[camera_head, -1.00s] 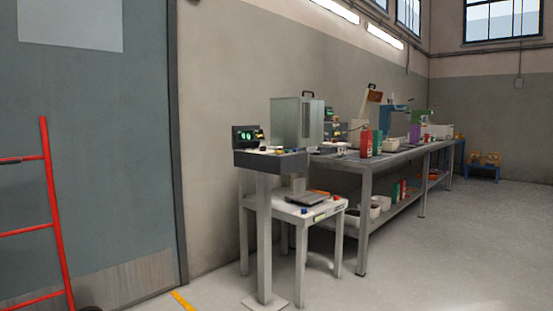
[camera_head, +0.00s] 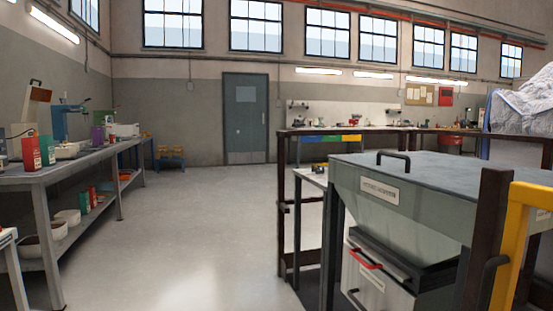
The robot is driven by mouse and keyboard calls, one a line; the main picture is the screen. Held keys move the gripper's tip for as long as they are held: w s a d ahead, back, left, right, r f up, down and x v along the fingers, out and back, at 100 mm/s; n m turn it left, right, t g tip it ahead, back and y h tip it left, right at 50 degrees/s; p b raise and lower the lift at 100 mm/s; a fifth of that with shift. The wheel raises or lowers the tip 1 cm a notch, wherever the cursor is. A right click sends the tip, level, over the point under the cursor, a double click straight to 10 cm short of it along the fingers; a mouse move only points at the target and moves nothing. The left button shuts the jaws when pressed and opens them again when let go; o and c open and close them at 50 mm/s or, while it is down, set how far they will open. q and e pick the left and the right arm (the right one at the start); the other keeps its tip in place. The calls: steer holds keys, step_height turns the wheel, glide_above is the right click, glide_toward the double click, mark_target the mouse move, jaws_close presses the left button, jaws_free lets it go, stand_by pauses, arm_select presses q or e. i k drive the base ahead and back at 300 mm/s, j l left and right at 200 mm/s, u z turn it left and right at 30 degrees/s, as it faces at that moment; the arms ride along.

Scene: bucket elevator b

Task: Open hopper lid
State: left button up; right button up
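A large grey-green hopper (camera_head: 405,205) stands at the right, close to me, with a tapered body and a label plate on its side. Its flat lid (camera_head: 465,170) lies shut on top. A dark bar handle (camera_head: 393,158) stands up from the lid near its far left edge. Below the hopper is a white cabinet or drawer unit with a red handle (camera_head: 366,259). Neither of my grippers is in view.
Dark posts and rails (camera_head: 284,205) frame the hopper, with a yellow rail (camera_head: 515,235) at the near right. A long workbench (camera_head: 55,170) stands at the left. The grey floor (camera_head: 200,230) between is clear. A door (camera_head: 246,118) is in the far wall.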

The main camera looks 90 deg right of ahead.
mark_target(459, 177)
steer(key=z, duration=3.8)
